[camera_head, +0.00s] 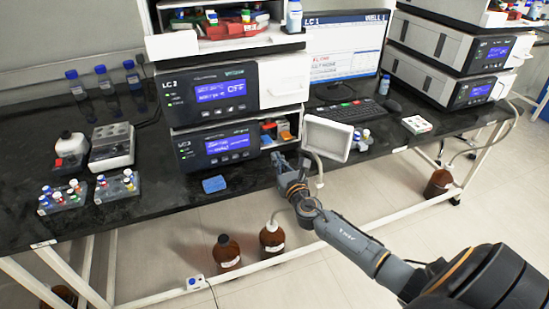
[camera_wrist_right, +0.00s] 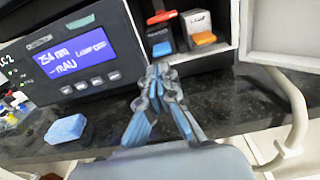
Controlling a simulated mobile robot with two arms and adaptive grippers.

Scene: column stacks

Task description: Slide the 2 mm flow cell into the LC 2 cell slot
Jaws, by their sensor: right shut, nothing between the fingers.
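The lower unit (camera_head: 215,145) of the left stack reads LC2 in the wrist view (camera_wrist_right: 85,52). Its side compartment is open, the white door (camera_head: 326,138) swung out to the right. Inside are a dark block with a red top tab and blue front (camera_wrist_right: 160,47) and a block with a white label and orange front (camera_wrist_right: 203,38). I cannot read a 2 mm marking, so which is the flow cell is unclear. My right gripper (camera_wrist_right: 158,72) is shut and empty, its tips just in front of the blue-fronted block; contact is unclear. It also shows in the head view (camera_head: 279,160). My left gripper is out of view.
A blue sponge-like block (camera_head: 214,184) lies at the bench's front edge. The keyboard (camera_head: 352,111) and a white-and-red box (camera_head: 417,125) are to the right. Vial racks (camera_head: 62,197) stand at left. Brown bottles (camera_head: 226,252) stand on the floor. A tube hangs by the open door.

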